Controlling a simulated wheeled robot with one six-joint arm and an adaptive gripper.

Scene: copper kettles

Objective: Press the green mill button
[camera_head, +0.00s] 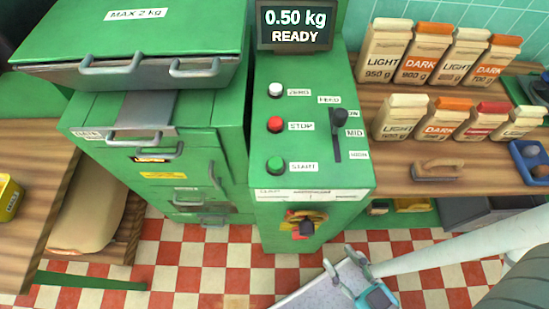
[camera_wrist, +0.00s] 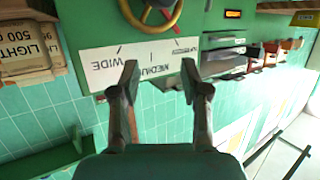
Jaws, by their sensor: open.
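The green START button (camera_head: 275,165) is the lowest of three buttons on the sloping top of the green mill console (camera_head: 333,184). Above it are a red STOP button (camera_head: 275,124) and a white ZERO button (camera_head: 275,90). My gripper (camera_head: 340,257) is open and empty, low in front of the console and to the right, apart from the button. In the wrist view my open fingers (camera_wrist: 159,70) point at a white label reading WIDE and MEDIUM (camera_wrist: 145,60). The green button is not in the wrist view.
A feed lever (camera_head: 338,120) stands right of the buttons. A display (camera_head: 295,25) reads 0.50 kg READY. Several LIGHT and DARK bags (camera_head: 387,50) stand on the wooden counter (camera_head: 400,187) at right.

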